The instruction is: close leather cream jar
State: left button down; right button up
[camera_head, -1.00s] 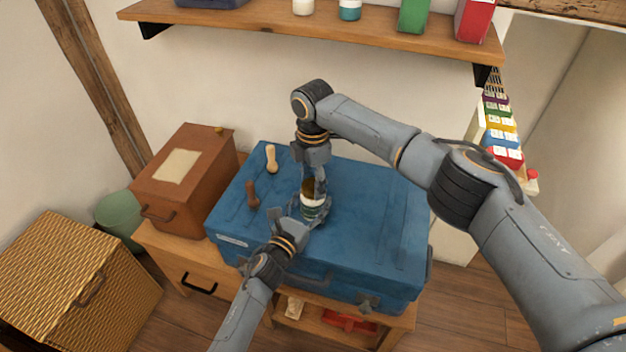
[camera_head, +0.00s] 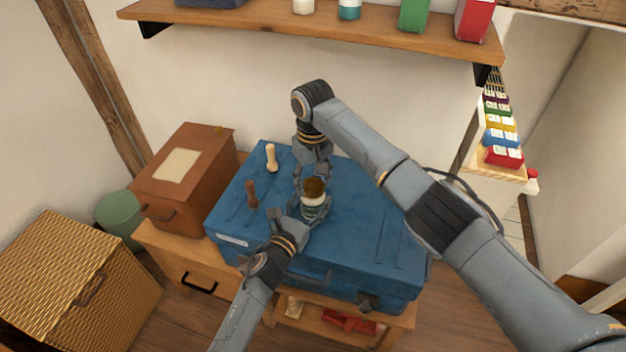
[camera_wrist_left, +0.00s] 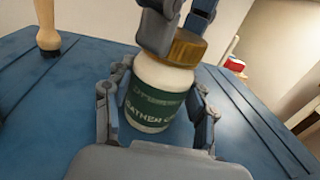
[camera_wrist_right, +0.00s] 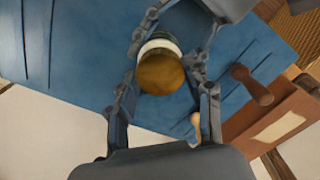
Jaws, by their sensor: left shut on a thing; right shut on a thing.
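The leather cream jar (camera_head: 313,206) stands upright on the blue case, with a white body and a green label, clearest in the left wrist view (camera_wrist_left: 156,98). Its amber-brown lid (camera_head: 314,187) sits on top, and no gap shows between lid and jar in the left wrist view (camera_wrist_left: 186,47). My left gripper (camera_wrist_left: 157,105) is shut around the jar's body. My right gripper (camera_wrist_right: 168,62) comes down from above and is shut on the lid, its fingers on either side. Part of the lid is hidden by those fingers in the left wrist view.
A blue case (camera_head: 360,220) bears the jar. A pale wooden tool (camera_head: 271,158) and a brown-handled tool (camera_head: 251,195) stand on its left side. A brown box (camera_head: 185,180) is to the left. A wooden shelf (camera_head: 320,27) runs above. The case's right side is clear.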

jog(key=o, duration=1.4)
jog(key=shift+c, duration=0.2)
notch_tip(320, 180, up, 12)
pick_arm(q)
jog(key=shift+c, duration=1.9)
grip_release()
jog(key=v, duration=1.2)
